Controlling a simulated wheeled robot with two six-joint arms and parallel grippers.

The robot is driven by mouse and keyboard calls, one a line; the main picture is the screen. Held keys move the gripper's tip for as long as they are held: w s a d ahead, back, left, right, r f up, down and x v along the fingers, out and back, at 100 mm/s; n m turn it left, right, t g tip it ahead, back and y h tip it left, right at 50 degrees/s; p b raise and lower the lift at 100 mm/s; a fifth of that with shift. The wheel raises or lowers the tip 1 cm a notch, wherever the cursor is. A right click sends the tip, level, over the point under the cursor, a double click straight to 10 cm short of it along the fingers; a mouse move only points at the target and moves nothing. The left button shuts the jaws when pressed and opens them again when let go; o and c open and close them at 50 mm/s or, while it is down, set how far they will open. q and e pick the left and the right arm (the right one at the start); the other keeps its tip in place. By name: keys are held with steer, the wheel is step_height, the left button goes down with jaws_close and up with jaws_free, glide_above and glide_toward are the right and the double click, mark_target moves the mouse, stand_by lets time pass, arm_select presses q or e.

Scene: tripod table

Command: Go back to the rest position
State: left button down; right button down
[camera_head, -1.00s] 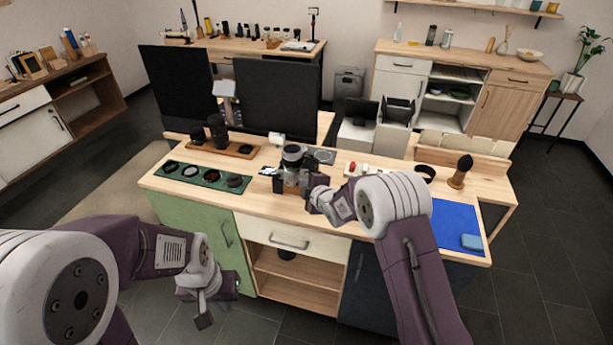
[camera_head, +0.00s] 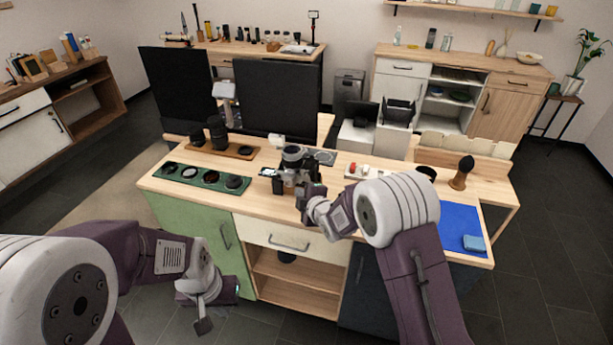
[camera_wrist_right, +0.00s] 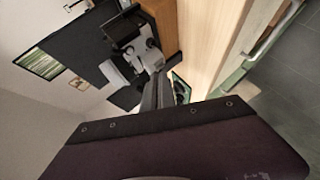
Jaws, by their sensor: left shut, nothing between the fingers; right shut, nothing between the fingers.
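My right gripper (camera_head: 302,192) is shut and empty, at the front of the wooden worktop beside a black and silver camera-like device (camera_head: 293,155). In the head view it partly overlaps the device, and I cannot tell if they touch. In the right wrist view, the closed fingers (camera_wrist_right: 152,96) point towards a grey and black device (camera_wrist_right: 148,57). My left gripper (camera_head: 204,322) is shut and empty, hanging low in front of the green cabinet, clear of the worktop.
The worktop (camera_head: 270,205) carries a green tray (camera_head: 211,187) with round parts, black lenses (camera_head: 217,132) on a wooden board, a blue mat (camera_head: 457,222) and a brown-handled brush (camera_head: 463,172). Two dark monitors (camera_head: 277,98) stand behind. Floor (camera_head: 545,240) is free at right.

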steer(key=s+d+r+m+t+h, duration=0.1)
steer(key=s+d+r+m+h, duration=0.15)
steer(key=d+r, duration=0.75)
steer(key=s+d+f+m+g, duration=0.2)
steer(key=s+f+m+g, duration=0.2)
steer(key=s, duration=0.6)
steer(key=s+d+f+m+g+h, duration=0.1)
steer(key=s+d+f+m+g, duration=0.2)
steer(key=s+m, duration=0.4)
steer(key=s+d+f+m+g+h, duration=0.1)
steer(key=s+f+m+g, duration=0.3)
steer(key=s, duration=0.9)
step_height(320, 180, down, 2)
steer(key=shift+s+d+f+m+g, duration=0.15)
steer(key=shift+d+f+m+g, duration=0.2)
steer(key=shift+d+m, duration=0.45)
steer(key=shift+r, duration=0.1)
